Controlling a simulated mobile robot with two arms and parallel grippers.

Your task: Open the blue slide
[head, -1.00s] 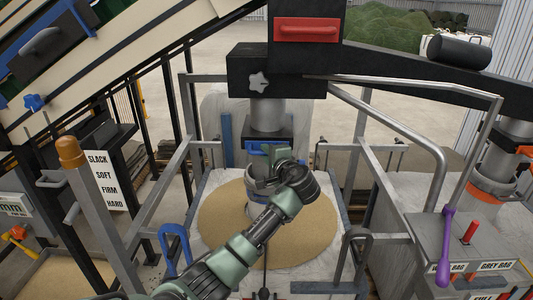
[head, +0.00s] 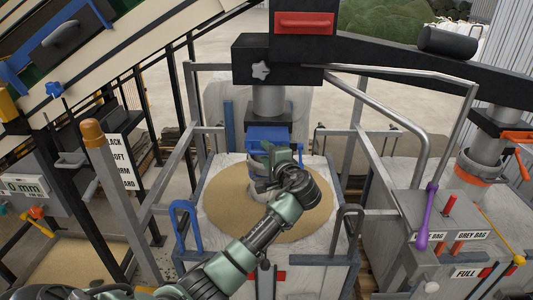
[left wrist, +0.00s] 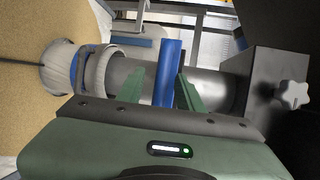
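The blue slide (head: 268,134) sits on the grey spout (head: 270,101) above the bag of sand-coloured material, and its blue plate sticks out toward me. In the left wrist view the slide shows as an upright blue bar (left wrist: 170,72) between my fingers. My left gripper (head: 284,153) is just below and in front of the slide. Its fingers stand apart, with a gap between the left finger and the bar; the right finger is close to it, and I cannot tell if it touches. My right gripper is not in view.
The open bag (head: 322,207) of sand-coloured material lies under the spout inside a grey metal frame (head: 195,150).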

